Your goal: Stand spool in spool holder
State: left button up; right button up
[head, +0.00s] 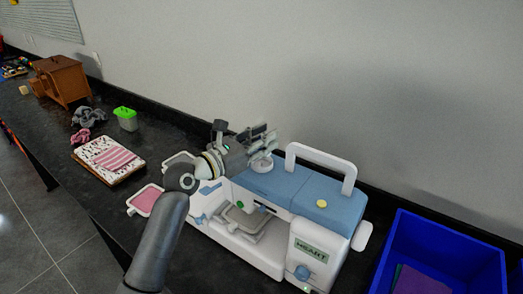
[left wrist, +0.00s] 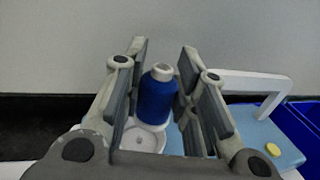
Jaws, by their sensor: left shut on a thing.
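The blue spool (left wrist: 157,98) with a white top stands upright between the fingers of my left gripper (left wrist: 161,92) in the left wrist view. The left gripper (head: 262,141) is shut on it, above the left end of the sewing machine (head: 270,185) in the head view. The white round spool holder (left wrist: 146,138) shows just below the spool; it also shows in the head view (head: 261,165). I cannot tell whether the spool touches it. The spool is hard to make out among the fingers in the head view. My right gripper is not in view.
The machine's white carry handle (head: 322,155) rises right of the gripper. A blue bin (head: 440,250) stands at the right. A folded fabric stack (head: 108,158), a green-lidded box (head: 126,118) and a wooden cabinet (head: 62,80) sit on the dark counter at the left.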

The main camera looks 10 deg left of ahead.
pick_arm(q)
jog(key=f, duration=0.4)
jog(key=shift+w+a, duration=0.3)
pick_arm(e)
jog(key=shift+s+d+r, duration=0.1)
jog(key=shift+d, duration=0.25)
pick_arm(q)
jog(key=shift+f, duration=0.1)
jog(key=shift+f, duration=0.15)
jog(key=o, duration=0.9)
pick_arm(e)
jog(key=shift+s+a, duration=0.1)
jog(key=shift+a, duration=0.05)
